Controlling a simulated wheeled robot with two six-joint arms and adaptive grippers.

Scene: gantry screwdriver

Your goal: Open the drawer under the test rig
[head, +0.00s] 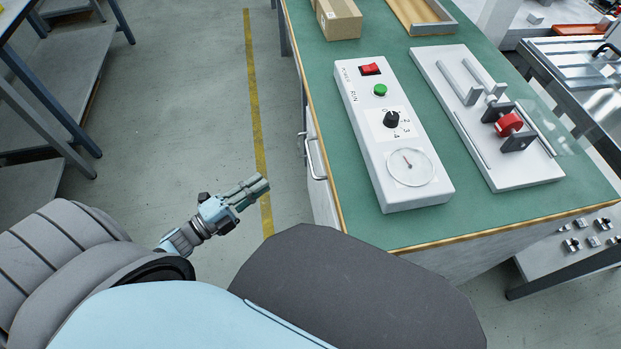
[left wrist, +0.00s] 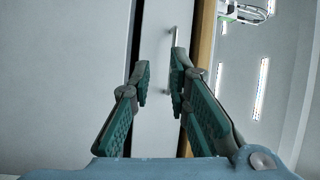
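The workbench (head: 480,215) has a green top and carries a white control box (head: 400,180) and a white fixture with a red part (head: 508,124). On the bench's left side, a drawer front (head: 322,196) with a metal bar handle (head: 316,158) looks flush and closed. My left gripper (head: 256,188) is left of this handle, apart from it, pointing toward the bench side. In the left wrist view the gripper (left wrist: 161,75) is open and empty. The handle (left wrist: 177,42) stands beyond its fingertips, partly hidden by the right finger, on the pale drawer front (left wrist: 153,125). My right gripper is out of view.
A cardboard box (head: 338,18) and a wooden tray (head: 422,14) sit at the bench's far end. Grey shelving (head: 65,75) stands at far left. The floor (head: 200,90) with a yellow line is free between shelving and bench.

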